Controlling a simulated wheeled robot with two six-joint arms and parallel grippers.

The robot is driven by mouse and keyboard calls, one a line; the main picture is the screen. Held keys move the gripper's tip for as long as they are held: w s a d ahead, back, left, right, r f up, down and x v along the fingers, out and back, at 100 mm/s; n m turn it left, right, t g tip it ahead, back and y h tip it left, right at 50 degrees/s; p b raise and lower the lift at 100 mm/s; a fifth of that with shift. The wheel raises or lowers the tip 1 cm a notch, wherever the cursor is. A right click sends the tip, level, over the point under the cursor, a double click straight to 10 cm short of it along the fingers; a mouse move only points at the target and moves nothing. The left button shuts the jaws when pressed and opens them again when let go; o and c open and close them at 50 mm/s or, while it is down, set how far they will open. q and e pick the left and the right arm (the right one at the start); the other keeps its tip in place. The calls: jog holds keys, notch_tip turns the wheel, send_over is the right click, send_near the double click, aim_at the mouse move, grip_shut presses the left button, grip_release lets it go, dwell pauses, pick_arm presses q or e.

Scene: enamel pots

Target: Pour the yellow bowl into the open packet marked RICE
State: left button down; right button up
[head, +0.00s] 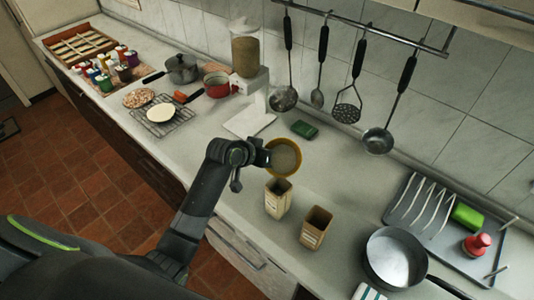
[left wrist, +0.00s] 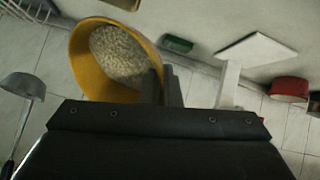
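The yellow bowl (head: 297,163) is held over the counter in the head view, just behind and above the nearer-left open packet (head: 278,200). My left gripper (head: 266,157) is shut on the bowl's left side. In the left wrist view the bowl (left wrist: 87,62) shows pale grains (left wrist: 125,55) inside, and a dark finger is at its edge. A second open packet (head: 316,228) stands to the right, with a brown inside. Both packets carry labels too small to read, so I cannot tell which says RICE. My right gripper is not in view.
A pan (head: 396,258) stands at the right, beside a grey tray (head: 405,212) with a rack. A green sponge-like block (head: 304,129) and a white scale-like stand (head: 249,122) lie behind the bowl. Utensils hang from a wall rail (head: 370,30). Pots and jars fill the far left.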

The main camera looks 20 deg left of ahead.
pick_arm(q)
jog(key=shift+s+d+r+m+t+b, duration=0.1)
jog(key=shift+s+r+m+t+b, duration=0.3)
jog(key=shift+t+b, duration=0.55)
jog(key=shift+s+d+r+t+b, duration=0.1)
jog(key=shift+s+r+t+b, duration=0.15)
jog(key=shift+t+b, duration=0.35)
jog(key=shift+s+r+t+b, duration=0.2)
jog(key=shift+t+b, duration=0.25)
jog(key=shift+t, duration=0.2)
jog(key=shift+s+d+r+m+t+b, duration=0.2)
jog(key=shift+s+t+b, duration=0.3)
jog(key=shift+b, duration=0.4)
jog(key=shift+s+r+m+t+b, duration=0.1)
jog(key=shift+s+m+t+b, duration=0.3)
jog(key=shift+b, duration=0.45)
jog(key=shift+s+r+t+b, duration=0.2)
jog(key=shift+s+t+b, duration=0.4)
jog(key=shift+b, duration=1.15)
jog(key=shift+w+r, duration=0.1)
jog(key=shift+w, duration=0.05)
jog(key=g+p, duration=0.2)
jog(key=p, duration=0.3)
jog(key=r+n+g+p, duration=0.1)
jog(key=g+p, duration=0.1)
jog(key=p, duration=0.4)
jog(key=shift+g, duration=0.3)
